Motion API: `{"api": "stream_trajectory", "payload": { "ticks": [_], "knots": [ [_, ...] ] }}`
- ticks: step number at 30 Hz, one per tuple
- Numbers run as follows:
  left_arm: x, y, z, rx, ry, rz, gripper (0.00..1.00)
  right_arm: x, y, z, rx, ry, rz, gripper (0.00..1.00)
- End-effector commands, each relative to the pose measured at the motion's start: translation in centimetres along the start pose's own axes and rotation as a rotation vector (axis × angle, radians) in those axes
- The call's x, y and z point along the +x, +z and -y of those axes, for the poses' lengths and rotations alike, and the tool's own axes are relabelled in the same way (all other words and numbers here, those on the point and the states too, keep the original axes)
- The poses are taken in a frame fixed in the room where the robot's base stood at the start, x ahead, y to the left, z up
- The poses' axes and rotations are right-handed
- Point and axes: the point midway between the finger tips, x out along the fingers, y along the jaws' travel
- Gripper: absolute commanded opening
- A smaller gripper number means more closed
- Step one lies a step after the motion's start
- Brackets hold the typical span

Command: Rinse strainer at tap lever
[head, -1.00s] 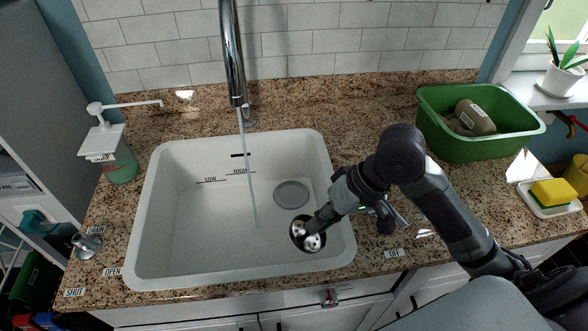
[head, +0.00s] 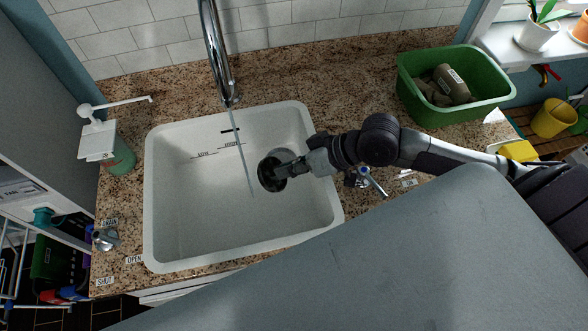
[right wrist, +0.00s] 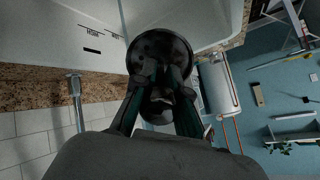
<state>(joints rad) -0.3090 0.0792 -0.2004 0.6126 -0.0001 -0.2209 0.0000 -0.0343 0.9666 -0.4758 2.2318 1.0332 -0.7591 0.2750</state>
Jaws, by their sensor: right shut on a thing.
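The strainer (head: 269,175) is a small dark round cup. My right gripper (head: 285,169) is shut on it and holds it over the white sink (head: 200,235). The right wrist view shows the strainer (right wrist: 158,48) between the fingers of my right gripper (right wrist: 161,82). A thin water stream (head: 241,150) falls from the chrome tap (head: 214,50) just left of the strainer in the picture; I cannot tell whether they touch. A tap lever (head: 372,181) stands on the counter right of the sink, partly behind my right arm. My left gripper is not in view.
A soap dispenser (head: 101,148) stands left of the sink, and a drain knob (head: 105,238) sits at the front left. A green tub (head: 450,112) with brownish items stands at the back right. A yellow sponge (head: 517,151) lies at the right.

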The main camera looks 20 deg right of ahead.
Motion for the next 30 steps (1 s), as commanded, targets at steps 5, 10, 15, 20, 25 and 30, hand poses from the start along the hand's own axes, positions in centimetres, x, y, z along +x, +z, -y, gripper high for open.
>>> {"api": "stream_trajectory", "payload": {
  "ticks": [5, 10, 15, 20, 25, 30],
  "knots": [
    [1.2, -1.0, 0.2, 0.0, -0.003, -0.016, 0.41, 1.6, -1.1, -0.5, 0.001, -0.002, -0.004, 0.0],
    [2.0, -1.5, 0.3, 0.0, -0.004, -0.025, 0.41, 2.9, -2.2, -0.8, 0.0, -0.002, -0.003, 0.0],
    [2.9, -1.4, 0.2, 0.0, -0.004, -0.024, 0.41, 4.2, -3.2, -1.2, 0.001, -0.003, -0.003, 0.0],
    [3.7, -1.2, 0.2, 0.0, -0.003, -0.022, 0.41, 5.4, -4.2, -1.6, 0.002, -0.002, -0.003, 0.0],
    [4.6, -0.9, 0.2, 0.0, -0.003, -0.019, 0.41, 6.7, -5.2, -2.0, 0.001, -0.002, -0.002, 0.0],
    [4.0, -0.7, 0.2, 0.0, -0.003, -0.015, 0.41, 7.7, -6.5, -2.2, 0.002, -0.002, -0.001, 0.0]
  ]
}}
